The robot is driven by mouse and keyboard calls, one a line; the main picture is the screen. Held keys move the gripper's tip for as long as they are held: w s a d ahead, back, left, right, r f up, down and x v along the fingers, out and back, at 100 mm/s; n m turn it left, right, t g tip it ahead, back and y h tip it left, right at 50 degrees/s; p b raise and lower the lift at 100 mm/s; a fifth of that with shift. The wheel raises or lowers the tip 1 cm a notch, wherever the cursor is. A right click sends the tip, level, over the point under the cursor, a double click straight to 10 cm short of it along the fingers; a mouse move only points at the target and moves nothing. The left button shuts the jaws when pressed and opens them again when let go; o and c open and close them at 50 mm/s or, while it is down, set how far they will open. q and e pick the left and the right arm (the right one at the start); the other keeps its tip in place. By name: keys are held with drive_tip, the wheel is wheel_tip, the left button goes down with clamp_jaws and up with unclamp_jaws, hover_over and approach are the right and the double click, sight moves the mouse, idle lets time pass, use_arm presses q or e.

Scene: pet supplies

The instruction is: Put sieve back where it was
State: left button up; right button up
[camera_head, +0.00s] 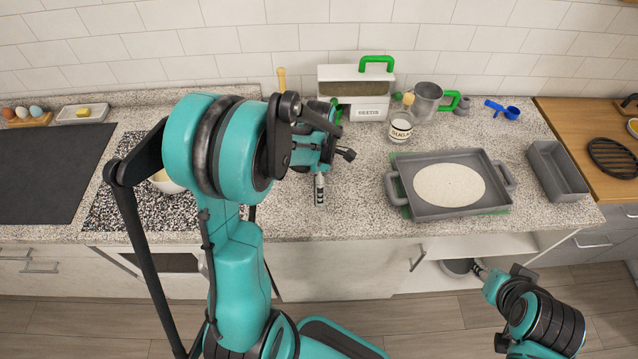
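No sieve can be made out with certainty. A grey metal cup with a green handle (427,100) stands upright at the back of the counter and could be a sieve; its mesh cannot be seen. My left gripper (332,157) is above the counter, left of the cup and apart from it, and its fingers are partly hidden by its arm. My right gripper (484,271) is low at the open lower cabinet, close to a round grey vessel (458,267). Whether it touches that vessel is too small to tell.
A grey tray (403,204) with a pale oval sheet lies on the counter (350,215). A jar (400,129), a seeds box (357,88) and blue scoops (503,110) stand behind. A grey loaf tin (557,171) is at right. A small cylinder (319,189) is near the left gripper.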

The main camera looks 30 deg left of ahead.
use_arm(q)
wheel_tip(320, 180, up, 12)
drive_tip(key=p, duration=0.3)
drive_tip(key=s+d+r+m+t, duration=0.2)
drive_tip(key=s+d+m+t, duration=0.2)
drive_tip(key=m, duration=0.8)
drive_tip(key=s+d+r+m+t, duration=0.2)
drive_tip(key=s+d+m, duration=0.3)
drive_tip(key=m, duration=0.7)
drive_tip(key=shift+s+d+r+t, duration=0.4)
drive_tip(key=shift+s+t, duration=0.25)
drive_tip(key=shift+t, duration=0.25)
drive_tip(key=shift+f, duration=0.1)
wheel_tip(320, 180, down, 10)
drive_tip(key=b, duration=1)
drive_tip(key=shift+r, duration=0.25)
